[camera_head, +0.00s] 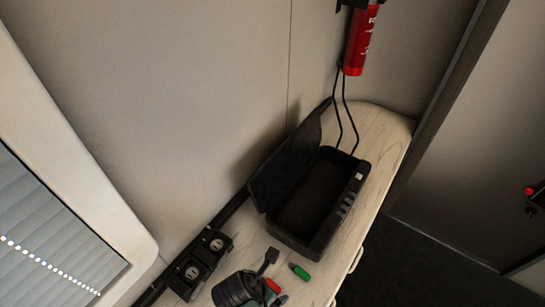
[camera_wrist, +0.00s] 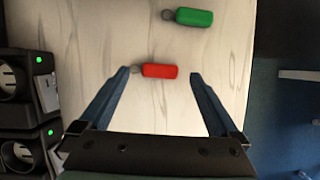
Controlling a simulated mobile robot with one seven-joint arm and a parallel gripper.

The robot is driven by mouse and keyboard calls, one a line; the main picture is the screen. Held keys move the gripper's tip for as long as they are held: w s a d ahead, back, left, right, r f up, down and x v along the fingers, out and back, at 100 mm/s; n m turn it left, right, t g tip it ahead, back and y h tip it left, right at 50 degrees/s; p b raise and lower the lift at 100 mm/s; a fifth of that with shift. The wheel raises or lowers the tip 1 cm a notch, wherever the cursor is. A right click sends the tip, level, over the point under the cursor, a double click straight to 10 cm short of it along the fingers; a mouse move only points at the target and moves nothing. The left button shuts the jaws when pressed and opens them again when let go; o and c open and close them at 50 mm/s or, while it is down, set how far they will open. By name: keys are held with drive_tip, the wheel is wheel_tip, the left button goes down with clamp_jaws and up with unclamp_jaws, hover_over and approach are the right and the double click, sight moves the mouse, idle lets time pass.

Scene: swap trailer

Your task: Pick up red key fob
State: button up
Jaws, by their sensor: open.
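The red key fob (camera_wrist: 159,71) lies on the pale wood-grain counter (camera_wrist: 100,25) in the wrist view, with a small ring at its left end. My gripper (camera_wrist: 160,72) is open, with one finger to the left of the fob and one to the right. The fob shows between the fingertips, nearer the left one, and the jaws hold nothing. In the head view my gripper (camera_head: 262,290) is at the bottom and hides part of the counter. A bit of the red fob (camera_head: 273,286) shows beside it.
A green key fob (camera_wrist: 194,17) lies just beyond the red one. An open black case (camera_head: 310,205) stands farther back on the counter. Black sockets (camera_head: 212,245) line the wall side. A red extinguisher (camera_head: 360,42) hangs above. The counter's right edge drops to a dark floor.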

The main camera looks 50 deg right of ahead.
drive_tip(key=shift+d+f, duration=0.15)
drive_tip(key=shift+f, duration=0.4)
drive_tip(key=c, duration=1.4)
drive_tip(key=shift+r, duration=0.15)
